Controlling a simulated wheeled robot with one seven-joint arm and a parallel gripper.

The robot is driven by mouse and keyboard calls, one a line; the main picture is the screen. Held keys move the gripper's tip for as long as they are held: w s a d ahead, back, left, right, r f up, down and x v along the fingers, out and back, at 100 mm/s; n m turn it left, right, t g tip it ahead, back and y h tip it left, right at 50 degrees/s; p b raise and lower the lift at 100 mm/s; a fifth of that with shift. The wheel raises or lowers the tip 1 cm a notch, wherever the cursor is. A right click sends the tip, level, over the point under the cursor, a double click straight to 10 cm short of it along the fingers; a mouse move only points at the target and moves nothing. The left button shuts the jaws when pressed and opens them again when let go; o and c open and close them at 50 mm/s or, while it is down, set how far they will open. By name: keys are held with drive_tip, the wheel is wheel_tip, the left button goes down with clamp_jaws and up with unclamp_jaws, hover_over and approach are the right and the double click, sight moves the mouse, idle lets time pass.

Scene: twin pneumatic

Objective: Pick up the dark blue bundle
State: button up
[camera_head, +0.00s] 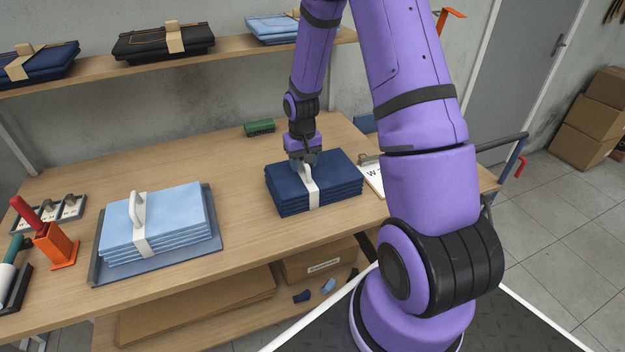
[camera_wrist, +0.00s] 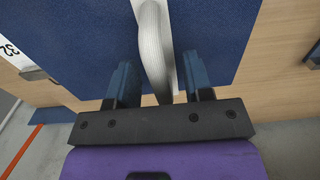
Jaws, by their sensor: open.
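The dark blue bundle (camera_head: 335,180) is a stack of folded cloth on the workbench, right of centre, with a white band and a raised white loop handle. My gripper (camera_head: 303,160) is right above it at the handle. In the wrist view, the bundle (camera_wrist: 85,50) fills most of the picture. The white handle (camera_wrist: 153,50) runs between the two open fingers of my gripper (camera_wrist: 158,85), with a gap on each side. I cannot tell whether either finger touches the bundle's top.
A light blue bundle (camera_head: 165,215) with a white handle lies on a grey tray (camera_head: 207,245) at left. A clipboard (camera_head: 372,178) lies beside the dark bundle. A shelf (camera_head: 230,53) above holds more bundles. The bench middle is clear.

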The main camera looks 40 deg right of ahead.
drive_tip(key=shift+f, duration=0.7)
drive_tip(key=shift+c, duration=0.3)
clamp_jaws()
drive_tip(key=shift+r, duration=0.1)
idle(0.6)
